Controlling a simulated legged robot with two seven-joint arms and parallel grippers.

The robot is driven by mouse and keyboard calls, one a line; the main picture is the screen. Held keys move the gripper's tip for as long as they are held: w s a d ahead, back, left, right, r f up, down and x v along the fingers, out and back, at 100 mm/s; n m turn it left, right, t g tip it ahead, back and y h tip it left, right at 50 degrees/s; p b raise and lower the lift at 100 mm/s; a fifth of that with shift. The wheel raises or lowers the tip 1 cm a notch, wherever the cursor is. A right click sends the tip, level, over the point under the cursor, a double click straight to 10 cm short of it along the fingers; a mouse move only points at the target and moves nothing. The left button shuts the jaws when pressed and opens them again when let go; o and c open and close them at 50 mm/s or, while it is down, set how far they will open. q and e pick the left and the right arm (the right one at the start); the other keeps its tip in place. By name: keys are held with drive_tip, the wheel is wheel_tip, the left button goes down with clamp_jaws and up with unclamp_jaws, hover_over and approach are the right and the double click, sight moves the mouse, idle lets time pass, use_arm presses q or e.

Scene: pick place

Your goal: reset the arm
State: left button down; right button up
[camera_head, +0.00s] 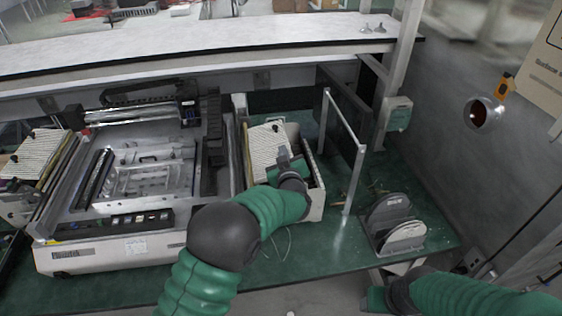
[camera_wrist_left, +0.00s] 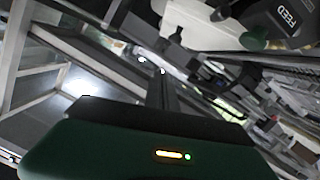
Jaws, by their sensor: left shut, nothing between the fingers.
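My left gripper (camera_head: 283,153) shows in the head view at the end of the green left arm. It is shut and empty, over the white box (camera_head: 315,203) that holds a ribbed light panel (camera_head: 265,147). I cannot tell whether it touches the panel. In the left wrist view the gripper's dark green and black body fills the bottom, and the scene behind is tilted. My right arm comes in at the lower right of the head view. Its hand (camera_head: 376,299) is partly in view, but its fingers cannot be made out.
A large printer-like machine (camera_head: 105,257) stands left of the box on the green bench (camera_head: 340,255). A metal frame (camera_head: 358,165) rises right of the box. A dark and white rounded holder (camera_head: 395,228) sits at the right. A white shelf (camera_head: 200,45) spans the back.

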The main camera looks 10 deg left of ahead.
use_arm(q)
drive_tip(key=s+a+f+m+g+h, duration=0.1)
drive_tip(key=s+a+f+m+g, duration=0.1)
drive_tip(key=s, duration=1.1)
drive_tip(key=s+a+f+m+g+h, duration=0.1)
drive_tip(key=s+a+f+g, duration=0.4)
drive_tip(key=s, duration=0.8)
drive_tip(key=s+a+f+m+g+h, duration=0.1)
drive_tip(key=s+a+f+m+g, duration=0.2)
drive_tip(key=s, duration=1)
drive_tip(key=shift+a+f+m+g+b, duration=0.3)
drive_tip(key=shift+a+f+g, duration=0.4)
drive_tip(key=shift+a+g, duration=0.95)
drive_tip(key=shift+s+a, duration=0.1)
drive_tip(key=shift+a, duration=0.35)
drive_tip(key=shift+d, duration=0.15)
